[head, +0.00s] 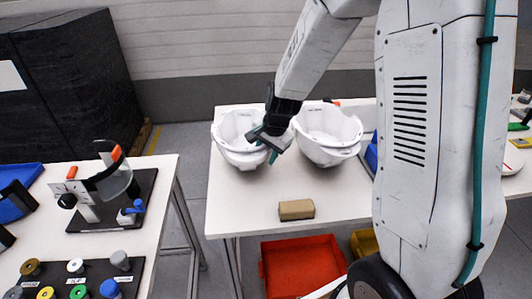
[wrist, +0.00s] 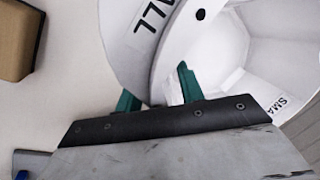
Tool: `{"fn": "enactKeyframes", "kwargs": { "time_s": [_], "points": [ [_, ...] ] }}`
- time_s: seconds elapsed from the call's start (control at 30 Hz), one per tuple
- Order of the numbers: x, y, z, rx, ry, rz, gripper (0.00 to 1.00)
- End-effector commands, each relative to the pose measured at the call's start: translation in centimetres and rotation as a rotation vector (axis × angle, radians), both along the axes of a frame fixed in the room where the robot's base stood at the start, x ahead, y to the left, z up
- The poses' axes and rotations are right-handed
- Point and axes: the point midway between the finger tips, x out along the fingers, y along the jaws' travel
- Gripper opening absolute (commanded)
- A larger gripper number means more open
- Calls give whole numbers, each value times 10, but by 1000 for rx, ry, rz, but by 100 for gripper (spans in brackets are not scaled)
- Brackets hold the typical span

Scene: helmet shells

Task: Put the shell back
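Two groups of white helmet shells stand on the white table, a left stack (head: 232,130) and a right stack (head: 330,130). Each looks like nested shells, one inside another. My gripper (head: 267,149) is at the right rim of the left stack. In the wrist view my gripper (wrist: 157,93) has its teal fingertips apart, one outside and one inside the rim of a white shell (wrist: 135,35) with letters ending in "ALL". I see a gap between the fingers and no clear grip. More lettering, "SMA", shows at the right inside the white shells.
A brown block (head: 296,209) lies at the table's front; it also shows in the wrist view (wrist: 14,40). A red bin (head: 300,266) is below the table. A left table (head: 110,238) holds a fixture (head: 100,190) and several colored knobs. Bare tabletop lies before the shells.

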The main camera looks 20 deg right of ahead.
Motion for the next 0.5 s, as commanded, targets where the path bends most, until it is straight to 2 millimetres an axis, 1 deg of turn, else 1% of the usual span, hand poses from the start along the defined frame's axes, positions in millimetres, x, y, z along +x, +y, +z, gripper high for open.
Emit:
{"fn": "enactKeyframes", "kwargs": {
  "time_s": [0.13, 0.23, 0.5],
  "points": [
    [0, 0, 7, 0, -2, 0, 38],
    [-3, -2, 20, -1, -5, 0, 38],
    [-17, -9, 76, -1, -6, -1, 38]
  ]
}}
